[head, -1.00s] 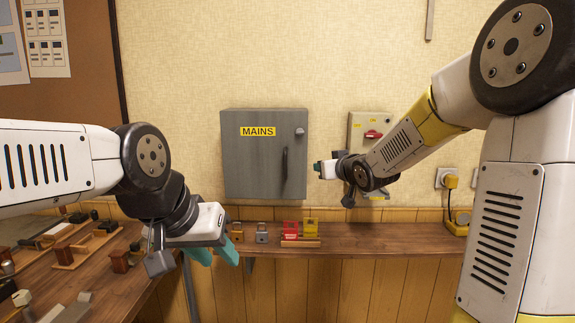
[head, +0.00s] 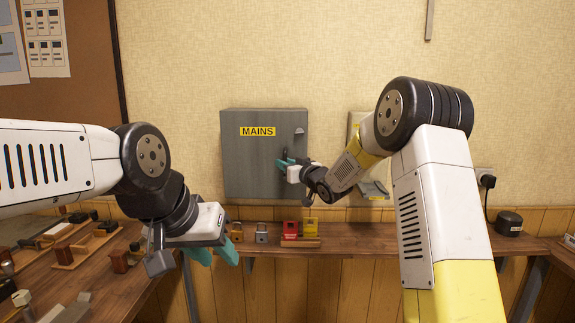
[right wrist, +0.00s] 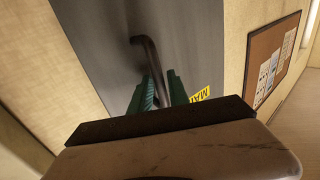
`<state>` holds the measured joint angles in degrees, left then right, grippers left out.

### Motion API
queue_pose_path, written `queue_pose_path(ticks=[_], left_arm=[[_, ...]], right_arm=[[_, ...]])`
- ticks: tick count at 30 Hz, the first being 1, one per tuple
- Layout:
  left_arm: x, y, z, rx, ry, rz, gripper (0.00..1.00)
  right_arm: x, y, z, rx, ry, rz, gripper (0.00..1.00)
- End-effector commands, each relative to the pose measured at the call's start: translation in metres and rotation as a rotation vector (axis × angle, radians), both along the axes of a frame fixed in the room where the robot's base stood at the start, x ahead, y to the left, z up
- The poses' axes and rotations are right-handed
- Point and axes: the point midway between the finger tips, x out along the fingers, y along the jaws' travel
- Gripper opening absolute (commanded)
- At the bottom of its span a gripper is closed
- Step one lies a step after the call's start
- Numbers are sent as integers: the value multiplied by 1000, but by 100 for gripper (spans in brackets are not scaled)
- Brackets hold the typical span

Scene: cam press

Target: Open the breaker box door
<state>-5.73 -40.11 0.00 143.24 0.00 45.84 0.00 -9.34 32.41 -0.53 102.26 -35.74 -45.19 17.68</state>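The grey breaker box (head: 250,175) hangs on the wall with a yellow MAINS label, and its door looks shut. Its dark bar handle (head: 285,153) is on the door's right side, partly hidden by my right gripper (head: 284,164). In the right wrist view the handle (right wrist: 147,50) runs down between the two green fingers of my right gripper (right wrist: 162,92). These fingers stand apart, with a gap showing beside the bar. My left gripper (head: 214,256) hangs over the left bench, away from the box, its teal fingers apart and empty.
A switch box (head: 356,122) on the wall right of the breaker box is largely hidden by my right arm. The left bench (head: 95,265) holds several small parts.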

Motion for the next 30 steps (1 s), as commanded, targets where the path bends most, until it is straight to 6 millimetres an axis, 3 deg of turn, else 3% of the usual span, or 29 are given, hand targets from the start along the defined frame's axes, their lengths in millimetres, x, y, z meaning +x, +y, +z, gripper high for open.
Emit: queue_pose_path(ticks=[8,12,30], left_arm=[[0,0,0,0,0,0,36],[0,0,0,0,0,0,36],[0,0,0,0,0,0,36]], right_arm=[[2,1,0,-1,1,-1,22],[2,1,0,-1,1,-1,0],[2,1,0,-1,1,-1,0]])
